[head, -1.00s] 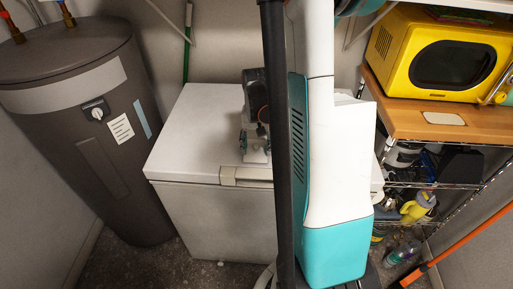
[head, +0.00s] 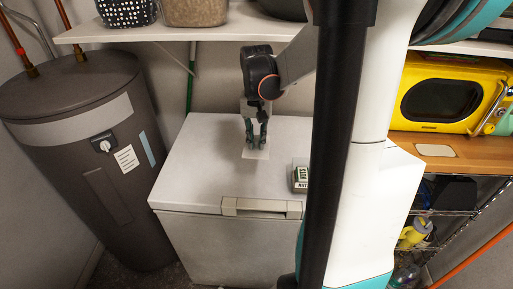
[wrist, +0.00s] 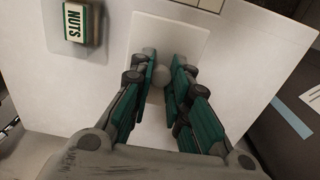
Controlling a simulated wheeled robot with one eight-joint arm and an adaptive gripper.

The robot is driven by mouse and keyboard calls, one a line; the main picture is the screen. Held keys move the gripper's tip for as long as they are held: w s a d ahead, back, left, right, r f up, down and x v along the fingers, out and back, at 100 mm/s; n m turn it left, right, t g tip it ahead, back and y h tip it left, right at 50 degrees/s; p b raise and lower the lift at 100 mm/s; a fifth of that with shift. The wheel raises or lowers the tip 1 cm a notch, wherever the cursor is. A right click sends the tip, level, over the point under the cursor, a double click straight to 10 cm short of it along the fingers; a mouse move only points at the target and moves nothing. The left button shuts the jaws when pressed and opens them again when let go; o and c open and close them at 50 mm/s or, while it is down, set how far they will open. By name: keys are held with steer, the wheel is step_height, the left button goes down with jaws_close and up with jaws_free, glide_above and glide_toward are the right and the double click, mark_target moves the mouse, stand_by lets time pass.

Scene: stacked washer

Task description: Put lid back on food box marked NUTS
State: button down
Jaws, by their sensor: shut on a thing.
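The food box marked NUTS (head: 300,180) is a small box with a green-and-white label, on top of the white chest near its front right. It also shows at the upper left of the wrist view (wrist: 82,24). The lid (wrist: 190,38) is a pale square plate with a round knob. My gripper (wrist: 163,76) is shut on the knob, with green-padded fingers on both sides. In the head view my gripper (head: 256,146) points down over the chest, left of the box, with the lid (head: 256,155) at its fingertips. I cannot tell whether the lid touches the chest top.
The white chest (head: 200,150) has free room on its left. A shelf (head: 170,32) with baskets hangs above at the back. A dark tank (head: 80,130) stands left. A yellow microwave (head: 445,95) sits on a wooden-topped rack at right. My column blocks part of the head view.

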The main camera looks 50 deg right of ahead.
steer(key=shift+r, duration=0.65)
steer(key=shift+s+d+r+p, duration=0.1)
steer(key=shift+d+r+p, duration=0.1)
steer(key=shift+r+p, duration=0.1)
steer(key=s+d+f+p, duration=0.4)
steer(key=s+d+p, duration=0.4)
steer(key=s+d, duration=0.3)
steer(key=shift+s+a+f+b, duration=0.1)
steer(key=shift+s+f+b, duration=0.05)
steer(key=shift+f+b, duration=0.6)
steer(key=shift+s+a+f+b, duration=0.1)
steer(key=shift+f+b, duration=0.5)
steer(key=shift+f, duration=0.2)
steer(key=shift+s+a+f+b, duration=0.1)
steer(key=shift+s+f+b, duration=0.05)
steer(key=shift+f+b, duration=1.15)
steer(key=shift+f, duration=0.15)
steer(key=shift+f+b, duration=0.1)
steer(key=shift+b, duration=0.5)
steer(key=c, duration=1.4)
jaws_free()
steer(key=shift+c, duration=0.2)
